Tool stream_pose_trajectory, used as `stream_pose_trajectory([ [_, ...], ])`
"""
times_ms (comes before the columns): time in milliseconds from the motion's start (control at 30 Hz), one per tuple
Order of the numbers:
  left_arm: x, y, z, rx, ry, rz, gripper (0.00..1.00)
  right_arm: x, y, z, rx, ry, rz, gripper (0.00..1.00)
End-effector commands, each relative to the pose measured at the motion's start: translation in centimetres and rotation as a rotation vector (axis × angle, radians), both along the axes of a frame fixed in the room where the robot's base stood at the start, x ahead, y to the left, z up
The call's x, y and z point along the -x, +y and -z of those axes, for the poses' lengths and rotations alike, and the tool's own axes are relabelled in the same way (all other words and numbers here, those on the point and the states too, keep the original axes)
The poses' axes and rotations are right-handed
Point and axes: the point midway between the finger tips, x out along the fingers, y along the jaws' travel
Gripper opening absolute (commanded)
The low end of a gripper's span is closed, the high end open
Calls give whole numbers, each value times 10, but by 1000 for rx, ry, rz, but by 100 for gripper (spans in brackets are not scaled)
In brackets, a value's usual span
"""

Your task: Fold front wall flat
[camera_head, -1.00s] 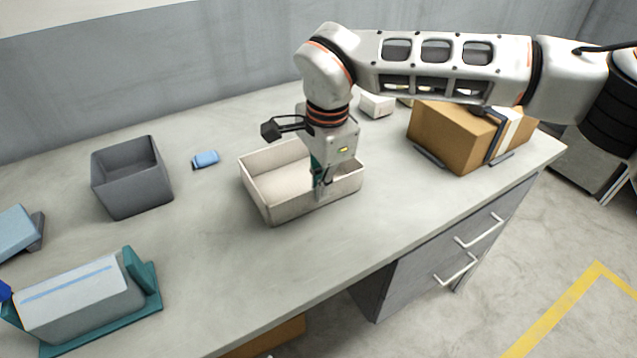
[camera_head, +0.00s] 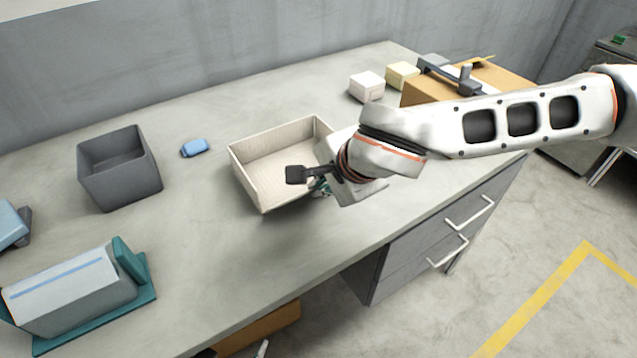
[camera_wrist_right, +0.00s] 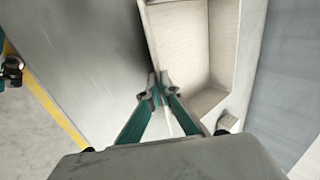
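The cream open box (camera_head: 270,160) stands on the grey table in the middle of the head view. Its back and left walls stand upright. Its front wall (camera_head: 290,199) is partly hidden by my right gripper and wrist. My right gripper (camera_head: 322,188) is low at the front side of the box, tilted, with its fingers mostly hidden in the head view. In the right wrist view, the teal fingers (camera_wrist_right: 158,86) come together at the pale thin wall (camera_wrist_right: 149,38), which runs between the tips. My left gripper is not in view.
A grey bin (camera_head: 120,170) and a small blue item (camera_head: 195,147) lie left of the box. A grey block on a teal stand (camera_head: 75,290) is at front left. Small white (camera_head: 366,86) and yellow (camera_head: 402,75) boxes and a cardboard box (camera_head: 415,93) are behind my arm.

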Motion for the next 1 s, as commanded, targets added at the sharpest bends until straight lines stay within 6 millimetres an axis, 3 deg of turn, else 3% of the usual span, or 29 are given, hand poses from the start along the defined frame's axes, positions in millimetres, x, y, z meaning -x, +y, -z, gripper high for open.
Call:
stream_pose_trajectory([
  [367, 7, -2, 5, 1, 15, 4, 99, -1, -1, 1, 0, -3, 1, 0],
  [433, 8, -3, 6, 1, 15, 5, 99, -1, -1, 1, 0, -3, 1, 19],
  [800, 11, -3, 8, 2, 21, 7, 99, 0, -1, -1, -1, -3, 1, 19],
  [1000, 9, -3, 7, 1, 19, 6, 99, 10, -8, -21, -3, -6, 0, 19],
])
